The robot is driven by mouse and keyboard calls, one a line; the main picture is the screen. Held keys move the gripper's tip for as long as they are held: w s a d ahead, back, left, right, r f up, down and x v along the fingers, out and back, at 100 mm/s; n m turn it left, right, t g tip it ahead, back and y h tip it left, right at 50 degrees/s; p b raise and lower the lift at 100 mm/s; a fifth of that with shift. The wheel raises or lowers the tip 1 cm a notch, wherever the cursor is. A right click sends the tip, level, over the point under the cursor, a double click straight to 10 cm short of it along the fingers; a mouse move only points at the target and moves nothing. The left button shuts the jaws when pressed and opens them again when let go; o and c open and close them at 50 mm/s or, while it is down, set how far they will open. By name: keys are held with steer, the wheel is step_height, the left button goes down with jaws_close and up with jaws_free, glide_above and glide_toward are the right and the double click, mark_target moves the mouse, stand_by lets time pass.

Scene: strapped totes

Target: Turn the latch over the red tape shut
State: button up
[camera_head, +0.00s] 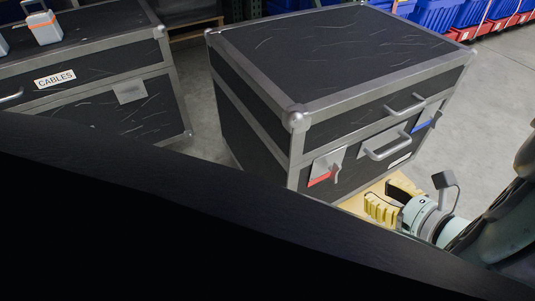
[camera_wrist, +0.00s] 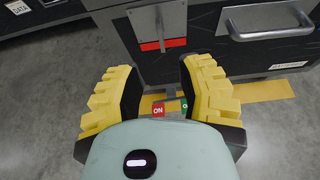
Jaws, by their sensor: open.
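The black case (camera_head: 340,50) with silver edges stands in the middle of the head view. Its red tape (camera_head: 320,180) lies on the front near the left corner, under a grey latch (camera_head: 328,162). In the wrist view the latch (camera_wrist: 158,22) is at the top centre, with a narrow lever pointing down across the red tape (camera_wrist: 162,44). I cannot tell exactly how far the latch is turned. My gripper (camera_head: 386,194) is open and empty, low in front of the case and apart from the latch. Its yellow fingers (camera_wrist: 160,72) stand spread below the latch in the wrist view.
A grey handle (camera_head: 386,142) and a second latch over blue tape (camera_head: 425,126) are to the right on the front. Red "ON" (camera_wrist: 158,110) and green labels show between my fingers. Another case labelled CABLES (camera_head: 54,78) stands left. Blue bins (camera_head: 437,14) are behind.

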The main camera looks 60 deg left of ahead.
mark_target(340, 171)
steer(key=b+x, duration=0.4)
steer(key=x, duration=0.9)
steer(key=shift+s+a+b, duration=0.15)
steer(key=shift+b, duration=0.15)
jaws_close()
